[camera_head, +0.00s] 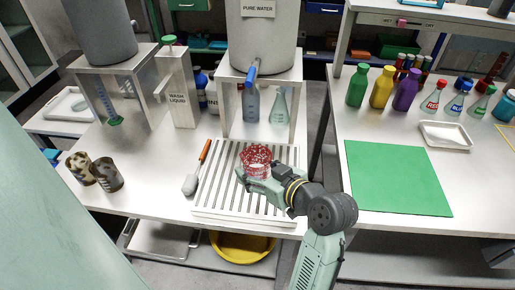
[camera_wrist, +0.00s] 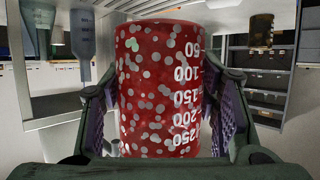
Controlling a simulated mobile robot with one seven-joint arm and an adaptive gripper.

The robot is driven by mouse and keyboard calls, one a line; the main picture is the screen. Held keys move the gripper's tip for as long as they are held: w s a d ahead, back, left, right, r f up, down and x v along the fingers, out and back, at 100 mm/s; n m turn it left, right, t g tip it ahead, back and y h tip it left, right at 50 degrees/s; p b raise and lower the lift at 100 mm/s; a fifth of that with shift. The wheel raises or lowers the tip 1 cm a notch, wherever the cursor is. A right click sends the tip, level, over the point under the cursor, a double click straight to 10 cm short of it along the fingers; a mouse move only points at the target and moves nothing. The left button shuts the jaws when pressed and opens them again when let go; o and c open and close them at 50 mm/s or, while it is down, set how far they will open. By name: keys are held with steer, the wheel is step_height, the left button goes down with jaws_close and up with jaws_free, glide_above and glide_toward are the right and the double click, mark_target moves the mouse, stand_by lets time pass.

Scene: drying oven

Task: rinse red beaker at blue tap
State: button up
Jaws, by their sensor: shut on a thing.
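The red beaker (camera_head: 257,158) is over the slatted draining rack (camera_head: 204,213) in the head view. It is speckled with pale spots. My gripper (camera_head: 255,178) is shut on it from the front right. In the wrist view the beaker (camera_wrist: 160,90) fills the middle between my two fingers, with white volume numbers on its side. The blue tap (camera_head: 252,74) sticks out from the grey tank labelled PURE WATER (camera_head: 262,35), above and behind the beaker. I cannot tell whether the beaker touches the rack.
A brush with an orange handle (camera_head: 204,152) lies at the rack's left edge. Two spotted beakers (camera_head: 94,171) stand further left. A wash liquid dispenser (camera_head: 178,90) is behind. A bottle (camera_head: 251,104) and a flask (camera_head: 279,108) stand under the tank. A green mat (camera_head: 396,178) lies on the right table.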

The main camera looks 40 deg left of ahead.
steer(key=shift+a, duration=1.15)
steer(key=d, duration=0.4)
steer(key=shift+w, duration=0.3)
steer(key=shift+s+a, duration=0.15)
steer(key=shift+a, duration=0.45)
steer(key=shift+s+a, duration=0.15)
steer(key=shift+a, duration=0.4)
steer(key=shift+w+a, duration=0.15)
steer(key=shift+a, duration=0.2)
steer(key=d, duration=0.3)
steer(key=shift+w+d, duration=0.1)
steer(key=shift+d, duration=0.2)
steer(key=shift+a, duration=0.15)
